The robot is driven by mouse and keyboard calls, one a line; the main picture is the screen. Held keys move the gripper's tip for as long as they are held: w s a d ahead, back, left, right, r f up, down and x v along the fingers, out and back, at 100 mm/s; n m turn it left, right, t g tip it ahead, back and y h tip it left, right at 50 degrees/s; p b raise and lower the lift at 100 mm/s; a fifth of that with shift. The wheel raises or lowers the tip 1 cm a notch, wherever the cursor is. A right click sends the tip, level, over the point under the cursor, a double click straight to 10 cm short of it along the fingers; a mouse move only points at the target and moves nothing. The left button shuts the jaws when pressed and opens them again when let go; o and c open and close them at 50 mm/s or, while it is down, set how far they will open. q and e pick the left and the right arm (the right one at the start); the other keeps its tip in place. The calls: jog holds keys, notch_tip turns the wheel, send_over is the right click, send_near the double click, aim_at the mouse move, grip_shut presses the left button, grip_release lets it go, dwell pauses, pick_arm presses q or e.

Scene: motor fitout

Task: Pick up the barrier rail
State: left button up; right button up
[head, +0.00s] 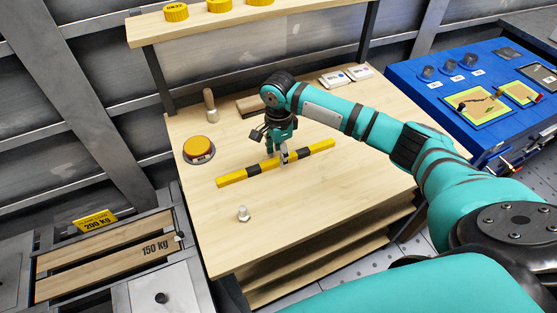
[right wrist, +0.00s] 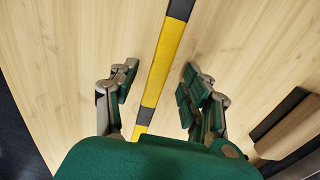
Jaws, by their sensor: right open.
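The barrier rail (head: 248,170) is a yellow and black striped bar lying on the wooden workbench (head: 330,205). In the head view my right gripper (head: 284,157) is at the middle of the rail, pointing down. In the right wrist view the rail (right wrist: 157,75) runs between the two spread fingers of my right gripper (right wrist: 156,88). There is space between the rail and each finger, and the gripper is open and empty. I cannot tell the exact height of the fingertips above the bench. My left gripper is in neither view.
An orange button (head: 198,148) and a wooden-handled tool (head: 209,104) stand at the bench's left. A metal bolt (head: 243,214) stands nearer the front. White boxes (head: 334,78) lie at the back right. A shelf (head: 205,25) overhangs the back. The front right is clear.

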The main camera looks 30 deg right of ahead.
notch_tip(320, 180, down, 2)
grip_shut()
dwell(0.4)
